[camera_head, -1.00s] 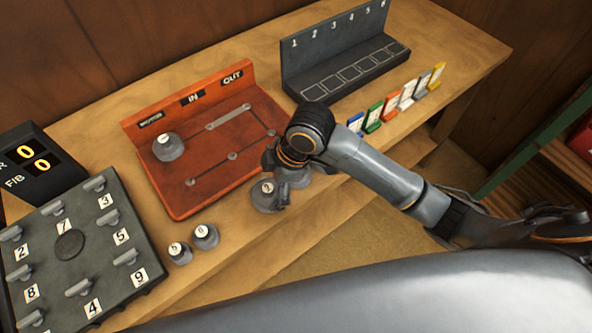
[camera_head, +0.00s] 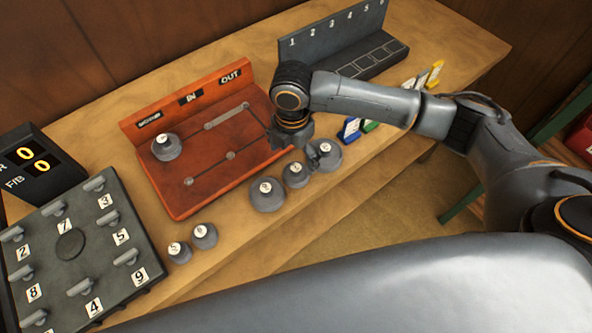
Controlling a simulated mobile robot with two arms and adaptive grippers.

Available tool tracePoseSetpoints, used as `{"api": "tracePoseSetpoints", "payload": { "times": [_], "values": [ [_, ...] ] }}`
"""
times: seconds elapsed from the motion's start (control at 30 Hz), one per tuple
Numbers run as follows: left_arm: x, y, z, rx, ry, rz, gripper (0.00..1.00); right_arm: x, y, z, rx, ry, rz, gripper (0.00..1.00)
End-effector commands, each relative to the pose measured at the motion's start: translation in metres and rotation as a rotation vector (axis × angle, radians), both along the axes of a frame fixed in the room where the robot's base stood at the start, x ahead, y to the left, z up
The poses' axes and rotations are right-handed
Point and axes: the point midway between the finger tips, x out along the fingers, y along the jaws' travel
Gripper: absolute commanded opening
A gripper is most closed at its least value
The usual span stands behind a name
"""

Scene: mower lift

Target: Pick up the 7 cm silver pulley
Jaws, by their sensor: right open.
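Three larger-looking ones are a front pulley (camera_head: 267,197), a middle pulley (camera_head: 295,177) and a rear pulley (camera_head: 327,157). Two smaller ones, a left small pulley (camera_head: 179,254) and a right small pulley (camera_head: 204,238), stand nearer. The cap numbers are too small to read surely, so I cannot tell which is 7 cm. My right gripper (camera_head: 296,147) is open and empty, pointing down above and behind the middle and rear pulleys. My left gripper is not in view.
A red board (camera_head: 215,180) marked IN and OUT holds another pulley (camera_head: 166,149) on its left peg. A black numbered rack (camera_head: 340,45) stands behind, partly hidden by my right arm. Coloured cards (camera_head: 436,72) stand at the right; a numbered panel (camera_head: 70,275) lies left.

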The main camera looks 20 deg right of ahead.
Motion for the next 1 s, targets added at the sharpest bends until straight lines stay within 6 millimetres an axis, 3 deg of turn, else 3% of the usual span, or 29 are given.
{"api": "tracePoseSetpoints", "payload": {
  "times": [0.27, 0.53, 0.83, 1.0],
  "values": [
    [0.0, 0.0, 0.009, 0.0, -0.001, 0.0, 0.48, 0.0, -0.004, -0.021, -0.002, 0.002, -0.001, 0.91],
    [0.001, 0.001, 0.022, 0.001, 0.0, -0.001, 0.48, 0.003, -0.01, -0.058, -0.001, 0.0, -0.001, 0.91],
    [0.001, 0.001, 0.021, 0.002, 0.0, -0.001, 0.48, 0.003, -0.01, -0.065, 0.0, -0.002, 0.001, 0.91],
    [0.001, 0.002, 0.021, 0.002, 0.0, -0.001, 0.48, 0.003, -0.01, -0.065, 0.0, -0.002, 0.001, 0.59]
  ]
}}
